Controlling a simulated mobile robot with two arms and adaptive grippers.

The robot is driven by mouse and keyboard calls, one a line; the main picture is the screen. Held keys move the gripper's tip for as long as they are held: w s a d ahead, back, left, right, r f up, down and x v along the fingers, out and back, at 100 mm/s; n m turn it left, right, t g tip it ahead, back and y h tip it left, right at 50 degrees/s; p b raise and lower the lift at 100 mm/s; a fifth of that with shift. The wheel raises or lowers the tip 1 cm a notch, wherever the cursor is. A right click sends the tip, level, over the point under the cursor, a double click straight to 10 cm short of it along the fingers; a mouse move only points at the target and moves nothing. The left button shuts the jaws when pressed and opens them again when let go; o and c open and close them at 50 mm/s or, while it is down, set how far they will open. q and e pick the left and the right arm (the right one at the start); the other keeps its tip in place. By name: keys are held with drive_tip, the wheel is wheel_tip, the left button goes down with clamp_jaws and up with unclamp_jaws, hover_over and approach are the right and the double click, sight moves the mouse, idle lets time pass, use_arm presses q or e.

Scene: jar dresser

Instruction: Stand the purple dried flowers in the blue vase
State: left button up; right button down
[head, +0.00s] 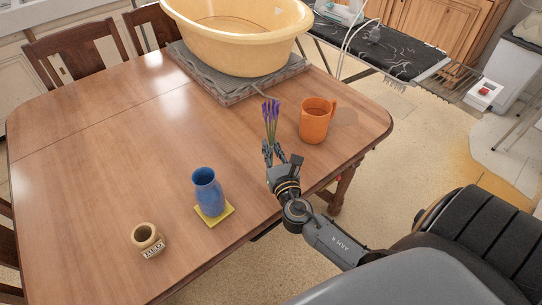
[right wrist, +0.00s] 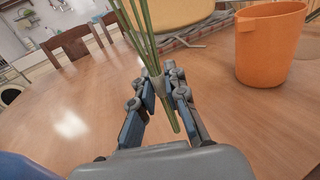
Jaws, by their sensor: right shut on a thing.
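The purple dried flowers (head: 270,119) stand roughly upright in my right gripper (head: 273,155), with the purple heads at the top. In the right wrist view the fingers of the right gripper (right wrist: 165,92) are shut around the green stems (right wrist: 143,35), whose lower end sticks out below the fingers. The blue vase (head: 207,188) stands upright on a yellow square mat (head: 214,216), to the left of and nearer than the gripper. The flowers are apart from the vase. My left gripper is not in view.
An orange mug (head: 315,122) stands just right of the flowers; it also shows in the right wrist view (right wrist: 268,48). A small beige jar (head: 146,236) stands left of the vase. A yellow tub (head: 235,50) rests on a grey slab at the back. The table's left middle is clear.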

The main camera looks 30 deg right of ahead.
sight(272, 159)
drive_tip(key=f, duration=0.1)
drive_tip(key=f+b, duration=0.1)
drive_tip(key=f, duration=0.1)
drive_tip(key=shift+w+d, duration=0.1)
drive_tip(key=shift+w, duration=0.1)
drive_tip(key=shift+f, duration=0.25)
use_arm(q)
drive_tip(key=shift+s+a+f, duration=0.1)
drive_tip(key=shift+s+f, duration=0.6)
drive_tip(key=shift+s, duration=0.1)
use_arm(e)
drive_tip(key=shift+f, duration=0.1)
drive_tip(key=c, duration=1.8)
unclamp_jaws()
drive_tip(key=shift+f, duration=0.1)
drive_tip(key=o, duration=0.4)
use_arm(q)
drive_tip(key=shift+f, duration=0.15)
